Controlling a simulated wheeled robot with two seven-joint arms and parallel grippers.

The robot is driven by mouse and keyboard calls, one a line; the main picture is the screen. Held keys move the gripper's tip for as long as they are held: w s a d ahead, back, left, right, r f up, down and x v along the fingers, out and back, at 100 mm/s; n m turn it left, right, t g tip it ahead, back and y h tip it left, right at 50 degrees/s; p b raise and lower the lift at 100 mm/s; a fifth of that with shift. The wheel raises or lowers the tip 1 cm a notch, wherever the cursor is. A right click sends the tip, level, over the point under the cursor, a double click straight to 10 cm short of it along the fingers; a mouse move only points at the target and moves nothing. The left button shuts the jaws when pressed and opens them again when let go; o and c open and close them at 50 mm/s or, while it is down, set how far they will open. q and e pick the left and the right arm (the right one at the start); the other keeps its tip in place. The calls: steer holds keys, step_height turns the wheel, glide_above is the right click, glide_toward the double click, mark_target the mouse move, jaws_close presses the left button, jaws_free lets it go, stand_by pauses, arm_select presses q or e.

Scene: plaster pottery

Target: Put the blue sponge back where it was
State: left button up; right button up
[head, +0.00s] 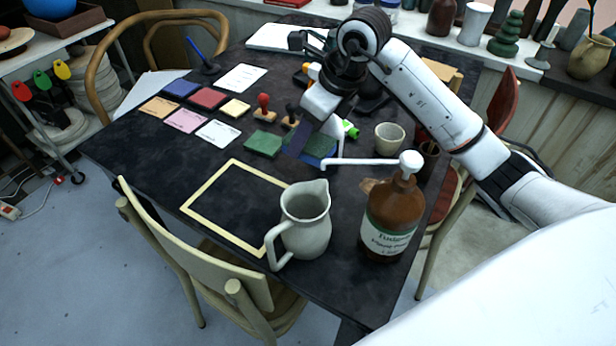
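A blue sponge (321,146) shows in part on the dark table, right under my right gripper (317,140). The gripper and its fingers hide much of it. My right arm comes in from the right, and its gripper points down at the sponge. I cannot tell whether the fingers are closed on it or only around it. A green sponge (263,144) lies flat just left of the gripper. My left gripper is not in view.
A yellow-edged frame (207,189) lies on the table, with a grey pitcher (306,222) at its right corner. A brown pump bottle (391,218) stands near the right edge. A small cup (389,137), stamps (263,107) and coloured cards (208,97) are around the gripper.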

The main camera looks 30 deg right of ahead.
mark_target(321, 144)
step_height(321, 144, down, 8)
steer(key=shift+f, duration=0.25)
steer(key=o, duration=1)
steer(key=shift+f, duration=0.1)
steer(key=v, duration=1.2)
steer(key=shift+d, duration=0.1)
